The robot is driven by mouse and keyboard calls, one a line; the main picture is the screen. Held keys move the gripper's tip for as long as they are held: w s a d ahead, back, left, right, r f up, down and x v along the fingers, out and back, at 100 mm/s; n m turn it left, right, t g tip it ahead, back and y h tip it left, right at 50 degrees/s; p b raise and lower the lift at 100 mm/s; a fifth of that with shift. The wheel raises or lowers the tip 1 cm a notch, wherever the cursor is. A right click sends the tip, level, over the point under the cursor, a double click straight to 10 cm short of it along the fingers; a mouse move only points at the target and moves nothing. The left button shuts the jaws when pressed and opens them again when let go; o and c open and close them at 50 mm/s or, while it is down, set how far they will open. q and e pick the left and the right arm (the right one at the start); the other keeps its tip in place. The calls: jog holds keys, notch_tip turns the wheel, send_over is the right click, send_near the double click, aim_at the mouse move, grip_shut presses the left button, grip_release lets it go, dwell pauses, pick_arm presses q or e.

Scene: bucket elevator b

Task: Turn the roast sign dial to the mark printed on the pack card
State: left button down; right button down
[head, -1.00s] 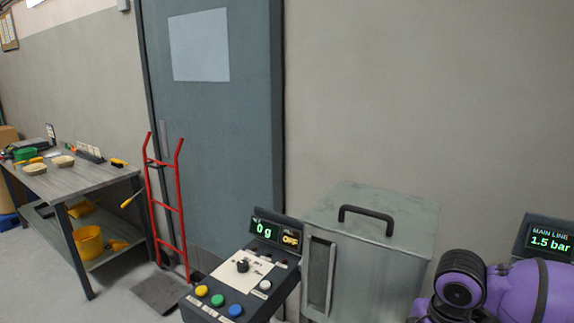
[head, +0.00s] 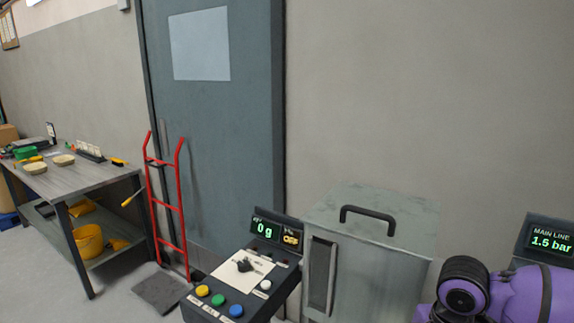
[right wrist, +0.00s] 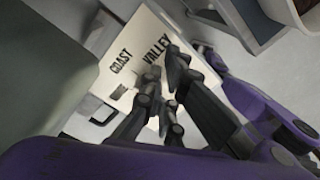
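In the right wrist view, a pale board (right wrist: 140,62) carries the words COAST and VALLEY and a smaller blurred word. My right gripper (right wrist: 166,72) reaches over this board, its dark fingers close together in front of the lettering. Whether they hold a knob between them is hidden. In the head view, a dark knob (head: 246,266) sits on the white plate of a control panel; its labels are too small to read. I cannot tell whether either is the roast sign dial. I see no clear pack card. My left gripper is out of view.
The panel has coloured buttons (head: 219,300) and a display (head: 265,229) reading 0 g. A grey metal bin (head: 385,245) stands beside it. A red hand truck (head: 166,205) and a workbench (head: 85,180) are at left.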

jog(key=shift+d+r, duration=0.1)
jog(key=shift+r, duration=0.3)
notch_tip(320, 180, up, 6)
jog(key=shift+d+f, duration=0.1)
jog(key=shift+f, duration=0.15)
jog(key=shift+f, duration=0.1)
